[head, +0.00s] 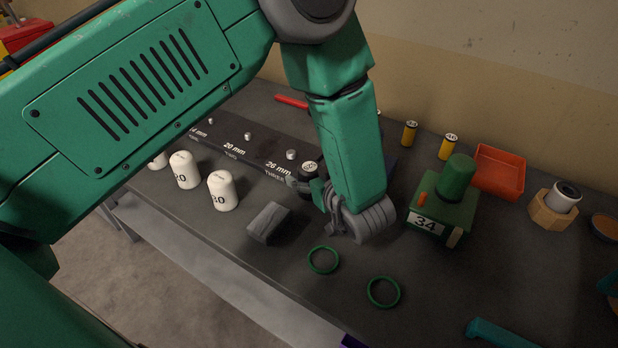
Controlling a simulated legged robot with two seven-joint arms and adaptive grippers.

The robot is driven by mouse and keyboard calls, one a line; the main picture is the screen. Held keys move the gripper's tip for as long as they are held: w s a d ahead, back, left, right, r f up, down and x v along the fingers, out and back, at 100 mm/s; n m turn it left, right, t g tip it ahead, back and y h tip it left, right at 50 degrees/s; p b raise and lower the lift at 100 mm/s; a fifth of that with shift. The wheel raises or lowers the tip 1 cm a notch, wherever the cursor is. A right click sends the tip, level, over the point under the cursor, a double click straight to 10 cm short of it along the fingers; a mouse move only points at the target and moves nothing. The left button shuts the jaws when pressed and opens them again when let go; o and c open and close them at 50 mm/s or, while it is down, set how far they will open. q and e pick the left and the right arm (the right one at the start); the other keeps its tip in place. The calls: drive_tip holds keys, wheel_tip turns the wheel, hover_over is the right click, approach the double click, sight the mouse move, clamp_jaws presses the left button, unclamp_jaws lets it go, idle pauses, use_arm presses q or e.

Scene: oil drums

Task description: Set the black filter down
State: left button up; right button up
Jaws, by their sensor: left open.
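A small black cylinder with a pale label on top, which looks like the black filter (308,174), stands upright by the right end of the dark strip marked 26 mm. My left gripper (312,194) is open, low over the bench, just in front of the filter. Its fingers are close to the filter's lower part, which they partly hide. I cannot tell whether they touch it. My left arm covers part of the bench behind. My right gripper is not in view.
White numbered cylinders (222,191) stand at left. A grey block (268,223) and two green rings (323,260) lie in front. A green unit marked 34 (443,205), yellow cylinders (409,134) and an orange tray (497,172) are at right. The front right bench is mostly clear.

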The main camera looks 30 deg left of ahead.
use_arm(q)
drive_tip(key=x, duration=0.2)
drive_tip(key=p+x, duration=0.1)
drive_tip(key=shift+w+f, duration=0.1)
drive_tip(key=shift+w, duration=0.4)
drive_tip(key=shift+w+a+f, duration=0.35)
drive_tip(key=shift+w+a, duration=0.05)
drive_tip(key=shift+a, duration=0.25)
drive_tip(key=c, duration=1.6)
drive_tip(key=shift+c, duration=0.3)
drive_tip(key=shift+d+r, duration=0.1)
drive_tip(key=shift+d, duration=0.1)
clamp_jaws()
